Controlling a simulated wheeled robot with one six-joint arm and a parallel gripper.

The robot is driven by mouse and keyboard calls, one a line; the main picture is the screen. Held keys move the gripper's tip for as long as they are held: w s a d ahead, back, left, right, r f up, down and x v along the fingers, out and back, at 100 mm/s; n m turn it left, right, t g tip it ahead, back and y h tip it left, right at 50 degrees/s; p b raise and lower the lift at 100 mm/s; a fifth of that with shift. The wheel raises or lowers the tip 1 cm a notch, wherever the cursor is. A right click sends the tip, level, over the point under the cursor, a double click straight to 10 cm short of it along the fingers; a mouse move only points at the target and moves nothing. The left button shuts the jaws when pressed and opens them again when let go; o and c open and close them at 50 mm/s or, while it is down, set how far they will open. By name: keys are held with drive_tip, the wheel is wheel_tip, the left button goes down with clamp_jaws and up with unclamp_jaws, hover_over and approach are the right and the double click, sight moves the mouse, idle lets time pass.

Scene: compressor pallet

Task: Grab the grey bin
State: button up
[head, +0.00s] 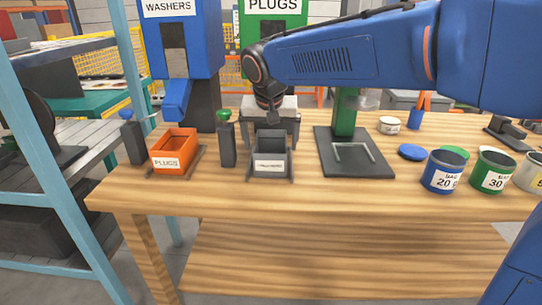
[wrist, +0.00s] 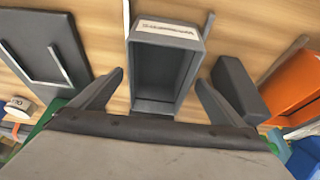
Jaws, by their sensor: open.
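The grey bin (head: 270,161) stands on the wooden table in the head view, with a white label on its front whose text is too small to read. It looks empty in the wrist view (wrist: 162,75), where its label faces the top of the picture. My gripper (wrist: 157,85) is open, with one finger on each side of the bin's near part in the wrist view. I cannot tell whether the fingers touch the bin. In the head view my gripper (head: 270,120) is above and behind the bin, its fingers partly hidden.
An orange bin labelled PLUGS (head: 173,151) stands left of the grey bin, with a dark post with a green knob (head: 226,138) between them. A dark plate (head: 353,152) under the green dispenser lies to the right. Labelled cups (head: 443,172) stand farther right. The front table edge is clear.

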drive_tip(key=shift+x, duration=1.35)
drive_tip(key=c, duration=1.2)
